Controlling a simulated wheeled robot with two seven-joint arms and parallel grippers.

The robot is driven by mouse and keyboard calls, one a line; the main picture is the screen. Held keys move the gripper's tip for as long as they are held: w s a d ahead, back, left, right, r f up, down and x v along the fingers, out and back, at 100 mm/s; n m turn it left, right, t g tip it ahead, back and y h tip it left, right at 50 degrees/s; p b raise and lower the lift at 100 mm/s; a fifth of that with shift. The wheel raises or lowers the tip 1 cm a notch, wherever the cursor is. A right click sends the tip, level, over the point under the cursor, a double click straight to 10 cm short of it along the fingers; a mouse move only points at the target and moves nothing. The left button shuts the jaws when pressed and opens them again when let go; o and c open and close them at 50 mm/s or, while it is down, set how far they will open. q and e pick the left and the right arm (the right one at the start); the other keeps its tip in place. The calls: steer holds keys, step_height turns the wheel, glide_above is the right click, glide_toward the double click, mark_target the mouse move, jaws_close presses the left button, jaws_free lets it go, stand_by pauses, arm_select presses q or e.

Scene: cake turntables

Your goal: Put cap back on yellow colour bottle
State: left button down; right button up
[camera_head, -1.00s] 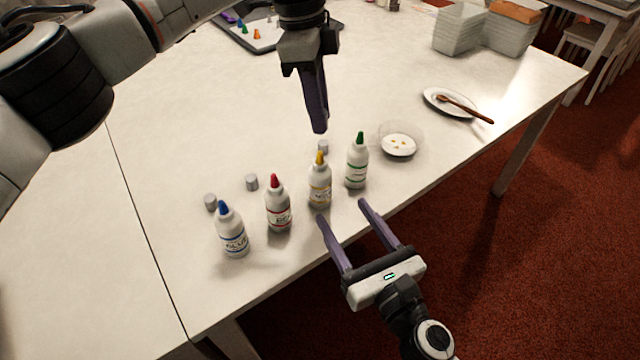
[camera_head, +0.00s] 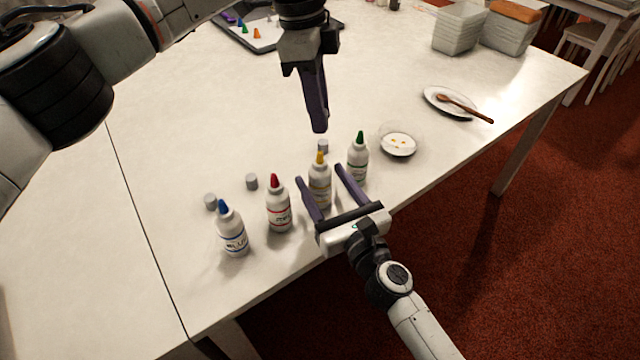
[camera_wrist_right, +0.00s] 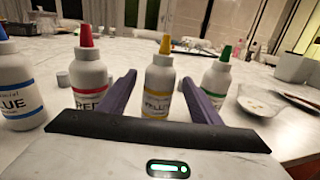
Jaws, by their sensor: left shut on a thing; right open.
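The yellow-tipped bottle (camera_head: 320,192) stands upright on the table, third in a row. My right gripper (camera_head: 320,174) is open, with one finger on each side of this bottle. In the right wrist view the yellow bottle (camera_wrist_right: 159,88) stands between the two spread fingers (camera_wrist_right: 158,77), with gaps visible. My left gripper (camera_head: 319,131) points down above the table behind the bottles, its fingers shut on a cap that they largely hide.
The blue (camera_head: 233,236), red (camera_head: 278,212) and green (camera_head: 357,164) bottles stand close by; the green one is near my right finger. A bowl (camera_head: 398,145) and a plate with a spoon (camera_head: 437,106) are to the right. The table middle is clear.

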mark_target(319, 151)
steer(key=shift+x, duration=1)
jaws_close()
arm_select(q)
steer(key=shift+f, duration=2.5)
